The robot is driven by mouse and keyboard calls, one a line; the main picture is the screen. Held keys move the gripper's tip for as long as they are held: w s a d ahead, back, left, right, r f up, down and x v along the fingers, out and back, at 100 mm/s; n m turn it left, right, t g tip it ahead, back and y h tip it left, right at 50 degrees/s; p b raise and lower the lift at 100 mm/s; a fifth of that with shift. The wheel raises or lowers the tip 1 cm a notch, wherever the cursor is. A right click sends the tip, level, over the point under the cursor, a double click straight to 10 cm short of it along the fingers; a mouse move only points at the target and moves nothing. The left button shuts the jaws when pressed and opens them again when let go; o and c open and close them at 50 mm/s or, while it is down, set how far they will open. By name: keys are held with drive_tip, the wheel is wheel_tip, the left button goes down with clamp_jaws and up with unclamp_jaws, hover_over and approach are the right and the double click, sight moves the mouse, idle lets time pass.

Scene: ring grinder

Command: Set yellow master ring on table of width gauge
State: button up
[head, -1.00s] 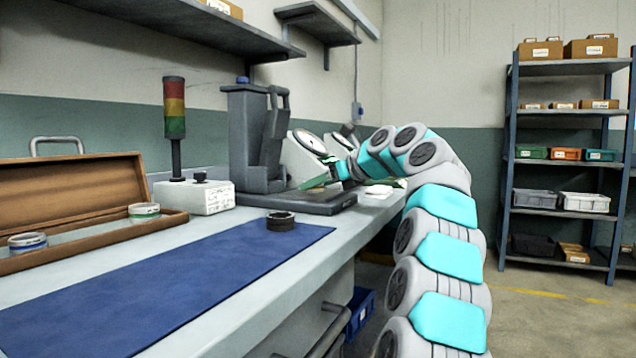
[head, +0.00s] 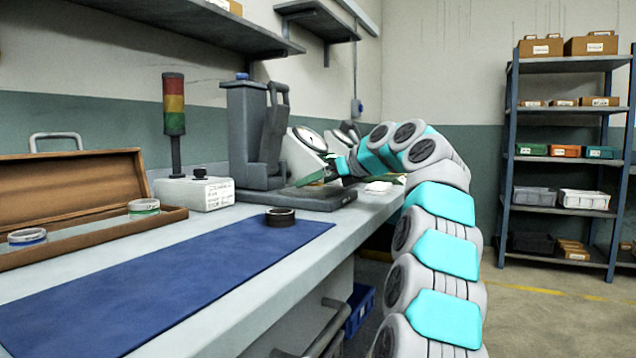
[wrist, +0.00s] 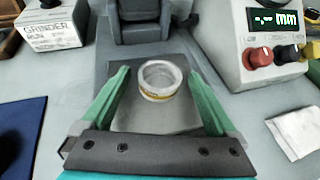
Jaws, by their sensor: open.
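The yellow master ring (wrist: 160,80), a silver ring with a yellow band, stands on the flat grey plate of the width gauge (wrist: 143,118) in the wrist view. My gripper (wrist: 160,84) is open, its two green fingers on either side of the ring with clear gaps to both. In the head view my gripper (head: 326,172) is over the gauge's base, and the ring cannot be made out there. The gauge's grey column (head: 250,135) rises behind the plate.
A display box with knobs (wrist: 262,45) stands right of the gauge, with a white cloth (wrist: 297,131) in front. A labelled box with a signal light (head: 194,194) is to the left. A dark ring (head: 280,217) lies on the blue mat (head: 190,280). An open wooden case (head: 75,205) holds two rings.

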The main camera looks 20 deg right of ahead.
drive_tip(key=shift+a+r+b, duration=0.1)
drive_tip(key=shift+r+b, duration=0.05)
drive_tip(key=shift+b, duration=0.2)
drive_tip(key=shift+s+r, duration=0.15)
drive_tip(key=shift+s, duration=0.05)
drive_tip(key=p+v, duration=0.2)
drive_tip(key=v, duration=0.9)
drive_tip(key=shift+s+p, duration=0.3)
drive_tip(key=shift+p, duration=0.05)
drive_tip(key=shift+r, duration=0.1)
